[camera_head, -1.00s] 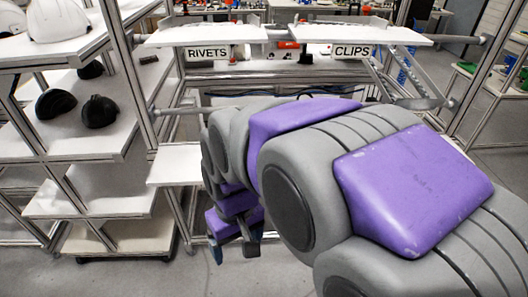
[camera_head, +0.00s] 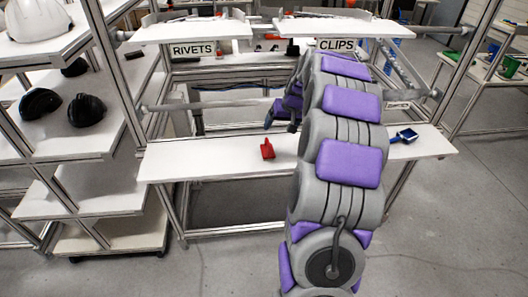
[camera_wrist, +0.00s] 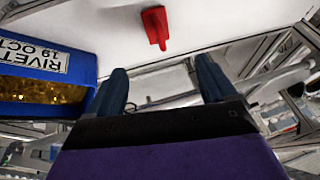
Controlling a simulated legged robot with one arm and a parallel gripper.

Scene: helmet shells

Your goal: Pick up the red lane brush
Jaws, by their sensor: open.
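The red lane brush (camera_head: 267,149) lies on the white lower shelf (camera_head: 220,158), left of my arm in the head view. In the wrist view the red brush (camera_wrist: 156,27) is at the top middle, beyond my fingertips, with its narrow end pointing toward them. My gripper (camera_wrist: 160,82) is open, its two dark fingers wide apart and nothing between them. In the head view my gripper (camera_head: 281,116) is partly hidden by my arm, above the shelf and slightly right of the brush. They are apart.
A blue brush or scoop (camera_head: 404,135) lies at the right end of the same shelf. In the wrist view a blue bin (camera_wrist: 45,75) with a RIVET label and gold contents is close to the left finger. Upper trays labelled RIVETS (camera_head: 192,49) and CLIPS (camera_head: 337,44) overhang the shelf.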

